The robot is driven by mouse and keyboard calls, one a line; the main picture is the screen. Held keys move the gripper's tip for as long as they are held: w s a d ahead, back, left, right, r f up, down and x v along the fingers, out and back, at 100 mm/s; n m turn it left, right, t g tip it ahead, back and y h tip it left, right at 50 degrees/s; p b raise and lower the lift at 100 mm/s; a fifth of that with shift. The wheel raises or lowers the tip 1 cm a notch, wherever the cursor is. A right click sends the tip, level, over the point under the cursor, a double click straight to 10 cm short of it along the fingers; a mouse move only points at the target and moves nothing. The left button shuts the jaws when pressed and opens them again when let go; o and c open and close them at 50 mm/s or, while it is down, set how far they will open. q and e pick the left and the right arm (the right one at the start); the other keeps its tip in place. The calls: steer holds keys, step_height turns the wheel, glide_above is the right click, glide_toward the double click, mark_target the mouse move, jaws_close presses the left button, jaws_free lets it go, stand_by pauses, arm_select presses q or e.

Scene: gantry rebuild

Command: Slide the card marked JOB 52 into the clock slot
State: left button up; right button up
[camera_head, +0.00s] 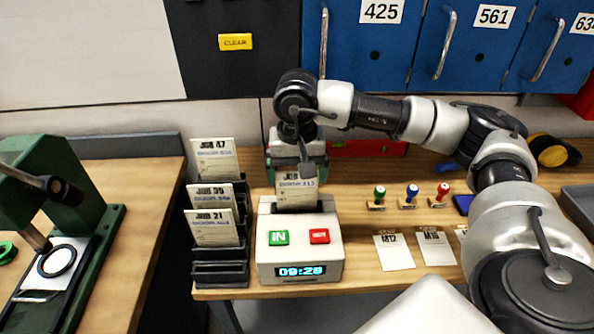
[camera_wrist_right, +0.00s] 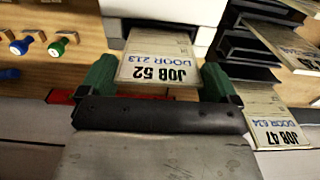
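The JOB 52 card (camera_wrist_right: 158,62) stands at the white time clock (camera_head: 325,228), its lower part hidden in the dark slot on top. In the head view the top of the card (camera_head: 296,194) shows above the clock, partly covered by my gripper. My right gripper (camera_head: 297,165) is above the clock. In the right wrist view its green fingertips (camera_wrist_right: 158,80) lie along the card's two side edges and look shut on it. My left gripper is not in view.
A dark rack (camera_head: 222,252) left of the clock holds cards JOB 47, JOB 35 and JOB 21. Stamps (camera_head: 408,198) and paper tags (camera_head: 394,252) lie to the right. A green press (camera_head: 85,215) stands on the left bench. Blue lockers (camera_head: 452,75) are behind.

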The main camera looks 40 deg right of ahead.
steer(key=shift+o, duration=0.5)
steer(key=shift+r, duration=0.2)
step_height(320, 180, up, 10)
steer(key=b, duration=0.2)
steer(key=shift+r, duration=0.25)
steer(key=shift+f, duration=0.1)
